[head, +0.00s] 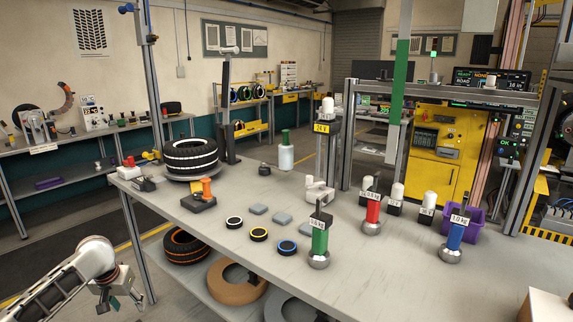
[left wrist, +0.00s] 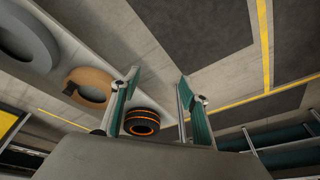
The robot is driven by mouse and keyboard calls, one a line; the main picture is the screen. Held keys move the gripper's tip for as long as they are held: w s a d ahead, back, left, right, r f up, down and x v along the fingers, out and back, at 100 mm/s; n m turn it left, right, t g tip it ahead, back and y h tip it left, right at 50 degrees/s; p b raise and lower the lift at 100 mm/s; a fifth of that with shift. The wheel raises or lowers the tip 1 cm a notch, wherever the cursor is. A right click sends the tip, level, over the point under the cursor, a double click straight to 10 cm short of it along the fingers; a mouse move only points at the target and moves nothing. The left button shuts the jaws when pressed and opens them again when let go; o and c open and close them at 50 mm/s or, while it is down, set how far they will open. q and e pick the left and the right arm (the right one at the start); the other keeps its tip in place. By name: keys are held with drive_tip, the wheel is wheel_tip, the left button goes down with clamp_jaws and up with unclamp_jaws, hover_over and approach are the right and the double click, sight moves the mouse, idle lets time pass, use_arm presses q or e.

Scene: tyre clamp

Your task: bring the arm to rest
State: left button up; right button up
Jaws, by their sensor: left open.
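My left gripper (head: 111,298) hangs at the lower left in the head view, off the left side of the workbench and below its top. In the left wrist view its two fingers (left wrist: 154,98) stand wide apart with nothing between them in its grasp. Beyond the fingers that view shows the floor and the bench's lower shelf, where an orange-striped tyre (left wrist: 142,122) lies. My right gripper does not show in either view.
The grey workbench (head: 240,250) carries a white-striped tyre (head: 191,158), a green-handled weight (head: 320,240), a red one (head: 373,214) and a blue one (head: 454,238). A purple bin (head: 462,224) stands at the right. Open floor (head: 60,215) lies left of the bench.

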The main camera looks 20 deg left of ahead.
use_arm(q)
drive_tip(key=w+a+r+m+t+y, duration=0.4)
drive_tip(key=w+a+r+t, duration=0.25)
drive_tip(key=w+r, duration=0.35)
drive_tip(key=w+d+r+m+t, duration=0.2)
drive_tip(key=w+r+m+t, duration=0.6)
drive_tip(key=r, duration=0.4)
drive_tip(key=s+d+f+g+h, duration=0.25)
drive_tip(key=s+d+f, duration=0.35)
drive_tip(key=d+f, duration=0.65)
drive_tip(key=s+d+f+g+h, duration=0.25)
drive_tip(key=s+d+f, duration=0.35)
drive_tip(key=d+f, duration=0.7)
drive_tip(key=s+d+f+n+g+h, duration=0.1)
drive_tip(key=s+d+f, duration=0.3)
drive_tip(key=s+d, duration=0.7)
drive_tip(key=s+d+f+n+h+p, duration=0.1)
drive_tip(key=s+d+f, duration=0.3)
drive_tip(key=s+d, duration=0.8)
drive_tip(key=shift+d+n+g+h, duration=0.35)
drive_tip(key=shift+d+n+h, duration=0.05)
drive_tip(key=shift+d+h, duration=0.35)
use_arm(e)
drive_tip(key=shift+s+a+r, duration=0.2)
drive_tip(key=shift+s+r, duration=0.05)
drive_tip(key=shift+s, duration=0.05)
